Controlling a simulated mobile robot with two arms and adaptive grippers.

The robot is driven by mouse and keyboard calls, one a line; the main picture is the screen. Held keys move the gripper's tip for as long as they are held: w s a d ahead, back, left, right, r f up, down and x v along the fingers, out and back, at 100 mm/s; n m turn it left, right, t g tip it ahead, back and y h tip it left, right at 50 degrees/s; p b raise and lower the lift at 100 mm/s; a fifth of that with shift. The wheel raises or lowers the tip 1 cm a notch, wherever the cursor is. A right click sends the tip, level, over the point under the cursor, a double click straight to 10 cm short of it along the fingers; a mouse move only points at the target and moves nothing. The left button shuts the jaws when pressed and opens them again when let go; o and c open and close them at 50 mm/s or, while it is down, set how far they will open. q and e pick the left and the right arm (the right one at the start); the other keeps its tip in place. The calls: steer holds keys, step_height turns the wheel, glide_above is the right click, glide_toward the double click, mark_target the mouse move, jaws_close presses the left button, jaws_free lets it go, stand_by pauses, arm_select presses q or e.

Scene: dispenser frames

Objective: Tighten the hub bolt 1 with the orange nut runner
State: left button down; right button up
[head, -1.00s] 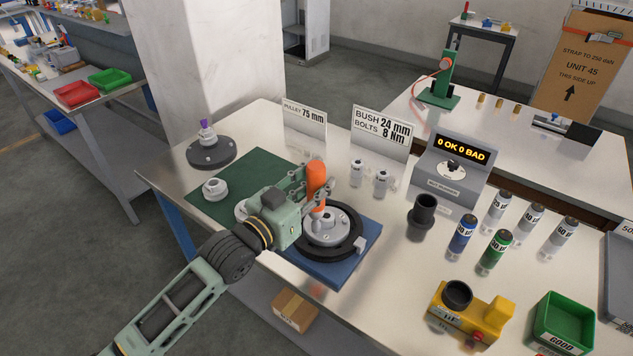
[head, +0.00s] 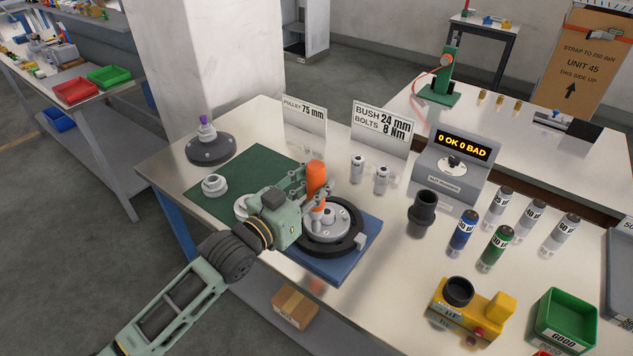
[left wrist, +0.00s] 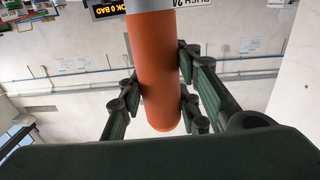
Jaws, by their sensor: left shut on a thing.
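The orange nut runner (head: 316,178) is upright in my left gripper (head: 308,188), which is shut around its orange body. In the left wrist view the orange body (left wrist: 158,75) stands between the dark fingers of the left gripper (left wrist: 155,98). The runner's grey lower end is at the left part of the pale round hub (head: 332,228). The hub sits inside a black ring (head: 356,240) on a blue base (head: 337,270). Hub bolt 1 cannot be told apart, and I cannot tell whether the runner's tip touches a bolt. My right gripper is not in view.
A green mat (head: 240,174) with pale round parts lies left of the hub. A yellow fixture (head: 470,308) stands at front right.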

mark_target(317, 165)
arm_select(q)
steer(key=shift+s+f, duration=0.15)
steer(key=shift+f, duration=0.35)
stand_by(1.5)
stand_by(0.4)
steer(key=shift+w+r+p, duration=0.2)
steer(key=shift+r+p, duration=0.9)
steer(key=shift+r, duration=0.35)
step_height(317, 165, up, 2)
steer(key=shift+s+r+p, duration=0.1)
steer(key=shift+p, duration=0.7)
steer(key=shift+r+p, duration=0.9)
steer(key=shift+r, duration=0.05)
